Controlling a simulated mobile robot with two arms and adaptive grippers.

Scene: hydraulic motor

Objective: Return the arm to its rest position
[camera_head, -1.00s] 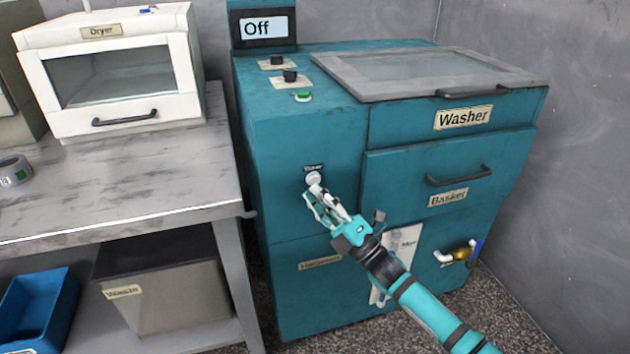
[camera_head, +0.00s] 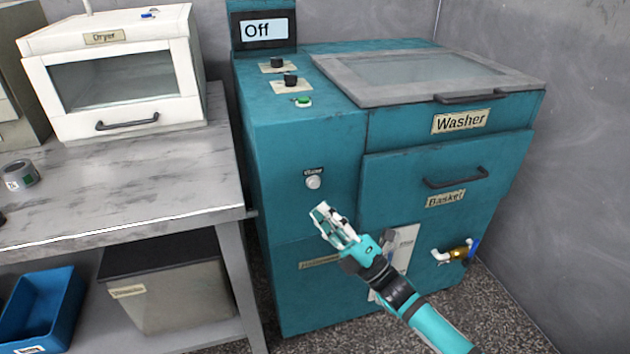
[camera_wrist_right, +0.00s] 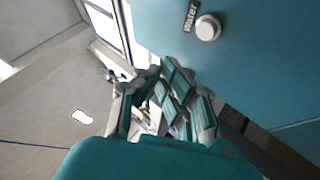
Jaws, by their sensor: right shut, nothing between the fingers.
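My right gripper (camera_head: 321,211) is in front of the teal washer (camera_head: 297,150), a little below the white round Water knob (camera_head: 313,182). It is shut and empty, and apart from the knob. In the right wrist view the gripper fingers (camera_wrist_right: 168,95) show at the middle, and the Water knob (camera_wrist_right: 208,27) is on the teal panel at the top right. My right arm comes in from the lower right in the head view. My left gripper is not in view.
The washer's display (camera_head: 264,30) reads "Off". A basket drawer (camera_head: 410,190) with a dark handle is right of the knob, and a brass valve (camera_head: 459,253) sticks out lower right. A grey table (camera_head: 130,185) with a white dryer (camera_head: 120,75) stands at the left.

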